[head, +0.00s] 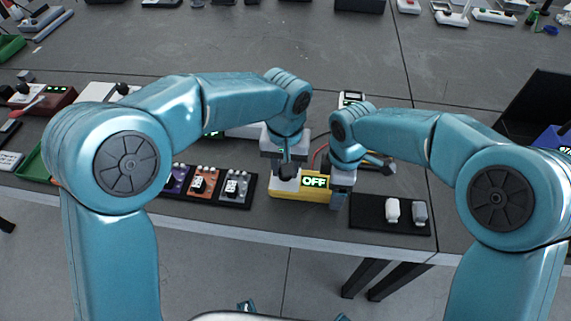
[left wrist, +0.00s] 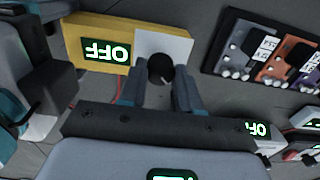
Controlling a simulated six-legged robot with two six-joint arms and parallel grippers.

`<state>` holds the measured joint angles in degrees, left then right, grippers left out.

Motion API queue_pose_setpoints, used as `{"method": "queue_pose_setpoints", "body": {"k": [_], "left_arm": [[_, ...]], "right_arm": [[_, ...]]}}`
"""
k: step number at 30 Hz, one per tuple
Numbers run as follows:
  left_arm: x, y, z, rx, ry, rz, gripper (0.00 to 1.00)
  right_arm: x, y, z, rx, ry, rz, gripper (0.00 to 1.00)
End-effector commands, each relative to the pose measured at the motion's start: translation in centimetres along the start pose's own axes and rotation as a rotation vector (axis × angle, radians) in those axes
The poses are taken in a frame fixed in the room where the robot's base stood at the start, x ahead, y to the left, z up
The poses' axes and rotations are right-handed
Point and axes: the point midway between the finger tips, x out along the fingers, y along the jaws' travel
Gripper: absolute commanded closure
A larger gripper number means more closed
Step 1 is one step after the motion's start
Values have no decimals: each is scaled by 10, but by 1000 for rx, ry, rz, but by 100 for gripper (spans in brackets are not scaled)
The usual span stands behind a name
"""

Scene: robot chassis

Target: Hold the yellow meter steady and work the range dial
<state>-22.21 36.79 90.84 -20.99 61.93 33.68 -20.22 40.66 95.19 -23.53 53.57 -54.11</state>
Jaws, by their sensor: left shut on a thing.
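The yellow meter (head: 302,195) lies near the table's front edge in the head view, its lit display (head: 314,181) reading OFF. In the left wrist view the meter (left wrist: 84,27) appears upside down, with a pale plate (left wrist: 172,42) at one end carrying the round black dial (left wrist: 160,67). My left gripper (head: 287,172) is over the meter's left end; in the wrist view its fingers (left wrist: 160,78) are shut on the dial from both sides. My right gripper (head: 340,193) is at the meter's right end, pointing down. Its fingertips are largely hidden, so its grip is unclear.
A black tray (head: 375,225) with a white and a grey piece lies right of the meter. A dark rack of coloured modules (head: 207,187) lies to its left. Red and dark leads run behind the meter. The table's middle back is clear.

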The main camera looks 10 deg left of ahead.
Motion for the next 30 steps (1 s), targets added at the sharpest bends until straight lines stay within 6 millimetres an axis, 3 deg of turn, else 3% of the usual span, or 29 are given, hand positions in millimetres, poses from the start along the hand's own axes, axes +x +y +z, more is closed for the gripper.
{"method": "queue_pose_setpoints", "body": {"k": [12, 29, 30], "left_arm": [[-1, 0, 0, -208, 2, 1, 98], [-1, 0, 0, -245, 2, 2, 98], [-1, 0, 0, -244, 2, 2, 61]], "right_arm": [[0, 0, 0, 0, 0, -1, 59], [0, 0, 0, 1, -1, -1, 59], [0, 0, 0, 1, -1, -1, 59]]}}
